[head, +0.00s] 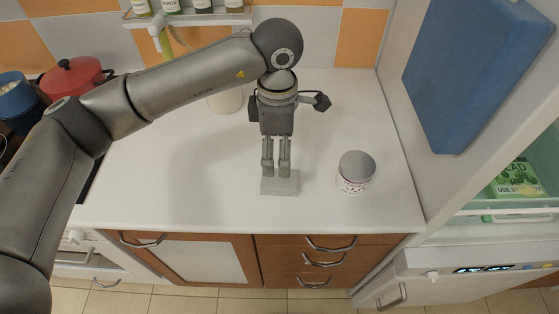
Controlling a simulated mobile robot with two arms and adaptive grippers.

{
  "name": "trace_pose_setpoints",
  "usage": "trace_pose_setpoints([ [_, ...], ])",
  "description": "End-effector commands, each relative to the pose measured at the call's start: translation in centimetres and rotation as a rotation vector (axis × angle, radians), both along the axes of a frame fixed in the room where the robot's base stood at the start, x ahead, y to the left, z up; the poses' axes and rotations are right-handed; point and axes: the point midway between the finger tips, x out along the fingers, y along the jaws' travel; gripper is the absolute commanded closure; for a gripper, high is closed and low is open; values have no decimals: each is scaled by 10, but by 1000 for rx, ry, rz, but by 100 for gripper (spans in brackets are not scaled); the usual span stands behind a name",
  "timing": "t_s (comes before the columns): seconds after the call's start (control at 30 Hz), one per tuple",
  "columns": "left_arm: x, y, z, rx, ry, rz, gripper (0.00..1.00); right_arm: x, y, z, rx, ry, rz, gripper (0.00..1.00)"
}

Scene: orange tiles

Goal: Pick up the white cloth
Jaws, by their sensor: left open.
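A small pale, flat folded piece that looks like the white cloth (280,186) lies on the white counter near its front edge. My left gripper (276,171) points down right at the back part of it, with its two fingers parallel and a gap between them. The fingertips overlap the cloth's far edge in the picture; I cannot tell whether they touch it. My right gripper is not in view.
A jar with a grey lid (356,170) stands to the right of the cloth. A white container (226,99) stands behind my left arm, and a red pot (72,76) is at the far left. The counter (190,190) left of the cloth is clear.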

Motion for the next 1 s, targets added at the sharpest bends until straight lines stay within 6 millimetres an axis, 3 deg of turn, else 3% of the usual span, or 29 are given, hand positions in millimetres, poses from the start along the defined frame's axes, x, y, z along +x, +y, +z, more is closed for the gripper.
trace_pose_setpoints([
  [0.17,0,2,-17,9,1,2,17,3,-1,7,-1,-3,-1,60],
  [0.4,1,1,-50,7,0,2,17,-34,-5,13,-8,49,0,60],
  [0.5,1,1,-56,7,0,2,17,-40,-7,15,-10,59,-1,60],
  [0.73,4,-2,-83,7,3,2,17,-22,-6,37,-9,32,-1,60],
  [0.87,5,-2,-101,6,1,2,17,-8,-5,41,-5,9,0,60],
  [1.0,5,-2,-108,5,-2,1,17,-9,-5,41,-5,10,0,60],
])
